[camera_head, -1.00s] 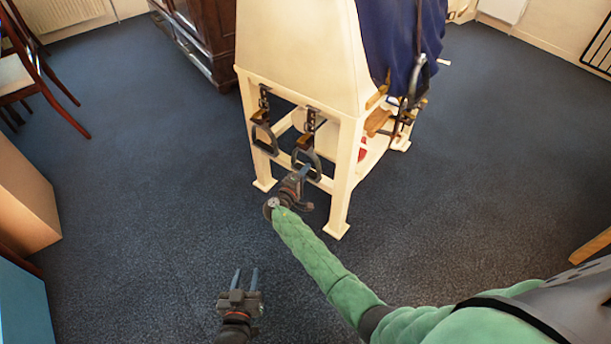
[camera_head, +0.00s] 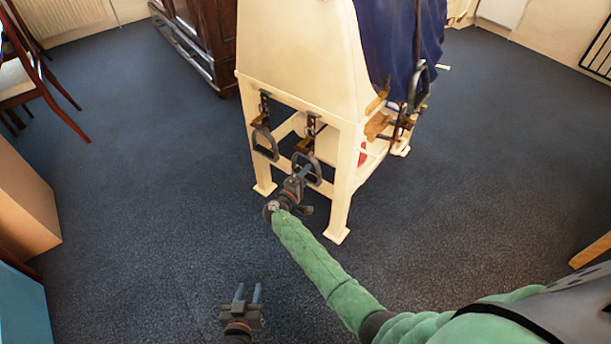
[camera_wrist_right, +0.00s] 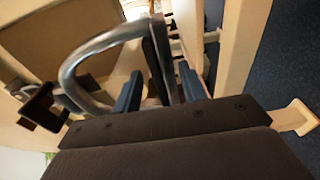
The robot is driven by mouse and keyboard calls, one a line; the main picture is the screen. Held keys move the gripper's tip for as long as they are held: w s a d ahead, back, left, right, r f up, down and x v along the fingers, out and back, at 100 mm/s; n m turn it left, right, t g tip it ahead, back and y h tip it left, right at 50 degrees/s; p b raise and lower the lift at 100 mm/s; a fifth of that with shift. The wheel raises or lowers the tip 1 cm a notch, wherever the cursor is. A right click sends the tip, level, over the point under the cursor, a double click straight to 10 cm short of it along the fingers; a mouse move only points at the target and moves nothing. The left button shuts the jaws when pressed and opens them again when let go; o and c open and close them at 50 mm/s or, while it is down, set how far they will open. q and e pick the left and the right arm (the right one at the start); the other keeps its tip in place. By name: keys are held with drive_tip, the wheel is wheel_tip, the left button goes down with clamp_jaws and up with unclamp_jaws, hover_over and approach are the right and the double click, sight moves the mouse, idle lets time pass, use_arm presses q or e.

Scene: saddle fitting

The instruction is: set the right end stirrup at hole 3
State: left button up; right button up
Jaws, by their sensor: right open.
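Two dark stirrups hang from short straps on the near end of the cream stand (camera_head: 345,185). The left one (camera_head: 265,147) hangs free. The right end stirrup (camera_head: 313,165) has my right gripper (camera_head: 299,172) at its lower part. In the right wrist view this stirrup (camera_wrist_right: 100,42) is a grey metal loop, with a dark bar reaching between my two blue fingers (camera_wrist_right: 160,88). The fingers are apart, and I see no firm grip. The strap holes are too small to tell apart. My left gripper (camera_head: 248,293) is open and empty, low over the carpet.
A blue cloth (camera_head: 400,40) drapes the stand's right side, where another stirrup (camera_head: 418,88) hangs. A dark wooden cabinet (camera_head: 195,35) stands behind left, a chair (camera_head: 35,75) at far left, and a brown box (camera_head: 25,205) at the left edge. The blue carpet between is clear.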

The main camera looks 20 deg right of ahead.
drive_tip(key=v, duration=0.7)
drive_tip(key=shift+s+a, duration=0.25)
drive_tip(key=shift+a, duration=0.05)
idle(0.7)
